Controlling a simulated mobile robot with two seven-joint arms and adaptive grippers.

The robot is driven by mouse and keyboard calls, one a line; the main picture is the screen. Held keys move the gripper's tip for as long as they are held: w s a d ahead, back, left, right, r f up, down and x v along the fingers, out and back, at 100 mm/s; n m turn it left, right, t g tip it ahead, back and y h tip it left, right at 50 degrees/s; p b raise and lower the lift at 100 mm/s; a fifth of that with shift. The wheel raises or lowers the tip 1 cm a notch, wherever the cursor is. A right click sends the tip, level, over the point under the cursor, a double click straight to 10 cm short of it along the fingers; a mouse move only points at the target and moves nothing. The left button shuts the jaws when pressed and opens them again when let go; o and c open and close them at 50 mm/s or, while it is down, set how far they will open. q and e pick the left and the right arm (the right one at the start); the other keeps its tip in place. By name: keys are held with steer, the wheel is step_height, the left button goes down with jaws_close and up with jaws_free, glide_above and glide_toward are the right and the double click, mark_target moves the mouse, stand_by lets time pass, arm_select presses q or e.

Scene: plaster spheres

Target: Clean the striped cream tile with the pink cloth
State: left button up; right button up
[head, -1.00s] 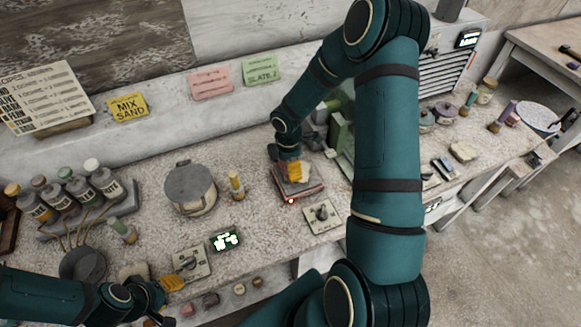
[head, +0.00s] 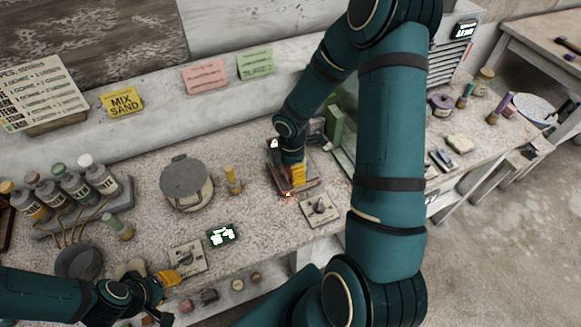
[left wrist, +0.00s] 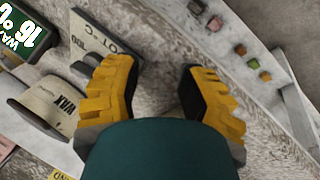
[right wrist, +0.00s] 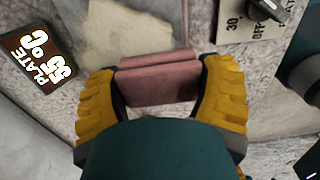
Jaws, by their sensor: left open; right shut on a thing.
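My right gripper (head: 292,172) is over a dark, reddish-edged square plate (head: 275,182) on the bench. In the right wrist view, it (right wrist: 158,80) is shut on a folded pink cloth (right wrist: 158,82). A beige, cream-like surface (right wrist: 125,35) shows just beyond the cloth; it may be the striped cream tile, but I make out no clear stripes. The cloth hides part of it, and I cannot tell if they touch. My left gripper (head: 170,299) is open and empty near the bench's front edge; its spread yellow fingers also show in the left wrist view (left wrist: 160,92).
A lidded grey pot (head: 187,185) and a yellow-topped bottle (head: 233,180) stand left of the plate. Knob panels sit at the front (head: 320,209) and near my left gripper (head: 187,257). A wax jar (left wrist: 42,105) is close to my left fingers. A temperature display (right wrist: 38,55) lies beside the cloth.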

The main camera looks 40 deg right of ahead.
arm_select(q)
steer(key=shift+s+f, duration=0.2)
steer(key=shift+f, duration=0.25)
arm_select(e)
steer(key=shift+f, duration=0.35)
arm_select(q)
steer(key=shift+a, duration=0.1)
steer(key=shift+w+r+p, duration=0.1)
steer(key=shift+r+p, duration=0.25)
steer(key=shift+r, duration=0.05)
arm_select(e)
steer(key=shift+w+d, duration=0.15)
steer(key=shift+w, duration=0.45)
steer(key=shift+w+d, duration=0.15)
steer(key=shift+w, duration=0.4)
arm_select(q)
steer(key=shift+r+p, duration=0.3)
arm_select(e)
steer(key=shift+w+d+r, duration=0.1)
steer(key=shift+w+d, duration=0.05)
steer(key=shift+w, duration=0.5)
arm_select(q)
steer(key=shift+r, duration=0.2)
arm_select(e)
steer(key=shift+w+d, duration=0.15)
steer(key=shift+w, duration=0.25)
